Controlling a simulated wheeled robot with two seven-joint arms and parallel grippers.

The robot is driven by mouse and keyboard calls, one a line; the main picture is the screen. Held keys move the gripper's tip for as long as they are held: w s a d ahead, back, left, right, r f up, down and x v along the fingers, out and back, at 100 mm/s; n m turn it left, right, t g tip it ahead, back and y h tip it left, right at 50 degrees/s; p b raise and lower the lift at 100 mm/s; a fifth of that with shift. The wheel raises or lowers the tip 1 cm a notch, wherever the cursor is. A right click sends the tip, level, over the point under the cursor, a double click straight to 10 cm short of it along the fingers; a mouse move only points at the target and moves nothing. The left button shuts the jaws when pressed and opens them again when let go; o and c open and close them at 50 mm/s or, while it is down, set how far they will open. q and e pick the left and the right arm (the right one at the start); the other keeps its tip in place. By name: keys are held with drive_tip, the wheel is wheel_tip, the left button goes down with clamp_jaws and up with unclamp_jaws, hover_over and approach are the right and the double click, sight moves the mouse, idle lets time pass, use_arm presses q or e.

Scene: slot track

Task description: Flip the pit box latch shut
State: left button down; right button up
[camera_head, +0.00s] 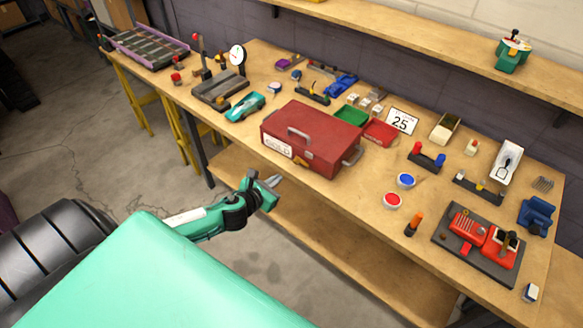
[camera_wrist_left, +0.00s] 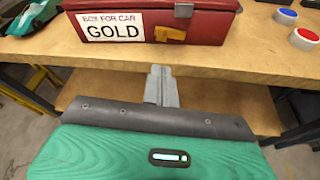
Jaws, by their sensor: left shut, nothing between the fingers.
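The red pit box (camera_head: 318,140) stands lid down near the front edge of the workbench, with a grey handle on top. Its front also fills the top of the left wrist view (camera_wrist_left: 222,28), with a white label (camera_wrist_left: 112,26) reading "BOX FOR CAR GOLD". Right of the label are a small orange-yellow piece (camera_wrist_left: 170,34) and a grey metal piece (camera_wrist_left: 183,10) above it; I cannot tell the latch's exact position. My left gripper (camera_head: 273,181) is shut and empty, in front of and below the box, apart from it. Its closed fingers (camera_wrist_left: 159,72) point toward the box front.
The wooden bench (camera_head: 350,205) has a bare strip along its front edge. A teal car (camera_head: 245,107) lies left of the box. A green tray (camera_head: 351,117) and a red tray (camera_head: 381,132) sit behind it. Blue (camera_head: 405,180) and red (camera_head: 392,200) round tins stand to its right.

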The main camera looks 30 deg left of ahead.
sight(291, 172)
use_arm(q)
drive_tip(key=shift+w, duration=0.1)
drive_tip(key=p+x, duration=0.1)
drive_tip(key=x, duration=0.9)
drive_tip(key=shift+p, duration=0.35)
drive_tip(key=shift+a, duration=0.1)
